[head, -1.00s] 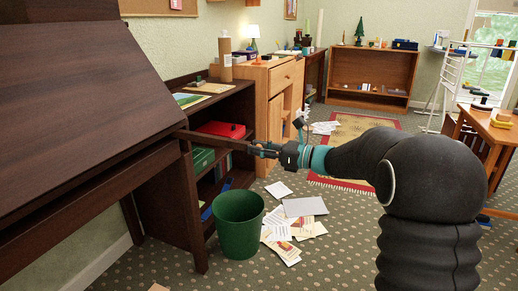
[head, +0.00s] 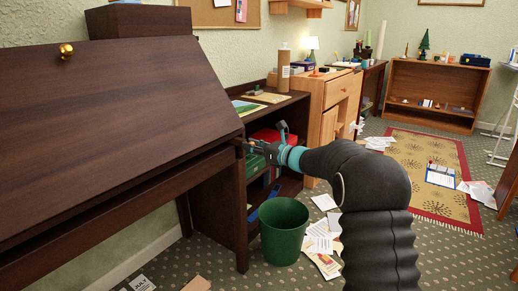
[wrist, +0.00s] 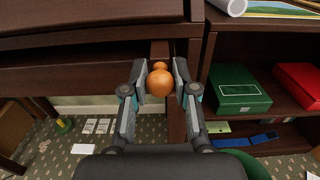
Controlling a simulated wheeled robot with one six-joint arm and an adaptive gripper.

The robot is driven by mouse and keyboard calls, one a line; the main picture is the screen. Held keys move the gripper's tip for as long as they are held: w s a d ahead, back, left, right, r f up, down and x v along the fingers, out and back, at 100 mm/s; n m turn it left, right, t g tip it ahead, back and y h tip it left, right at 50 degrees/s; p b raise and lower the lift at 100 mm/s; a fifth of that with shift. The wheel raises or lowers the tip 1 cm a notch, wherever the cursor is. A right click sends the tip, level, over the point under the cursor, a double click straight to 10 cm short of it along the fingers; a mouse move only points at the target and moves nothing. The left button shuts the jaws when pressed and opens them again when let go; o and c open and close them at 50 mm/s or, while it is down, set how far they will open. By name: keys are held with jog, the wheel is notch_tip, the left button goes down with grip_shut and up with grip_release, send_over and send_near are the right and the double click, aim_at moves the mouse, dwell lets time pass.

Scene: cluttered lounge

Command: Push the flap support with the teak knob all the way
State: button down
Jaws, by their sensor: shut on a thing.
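The round orange-brown teak knob (wrist: 160,82) is between my gripper's two fingers in the wrist view. My gripper (wrist: 160,75) is shut on it. The flap support (wrist: 160,50) is a dark wooden bar just behind the knob; its front end lies close to the desk's front, under the flap. In the head view, my gripper (head: 246,147) is at the right front corner of the dark desk, below the sloping flap (head: 120,100), which is closed and has a brass knob. The teak knob is too small to make out clearly there.
A green bin (head: 284,235) stands on the carpet below my arm, with loose papers (head: 320,240) beside it. A dark shelf unit (head: 285,105) adjoins the desk on the right, holding a green box (wrist: 238,92) and a red box (wrist: 300,85).

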aim_at(243, 140)
jog(key=shift+x, duration=1.9)
jog(key=c, duration=0.9)
grip_release()
jog(key=v, duration=1.2)
jog(key=shift+s, duration=0.1)
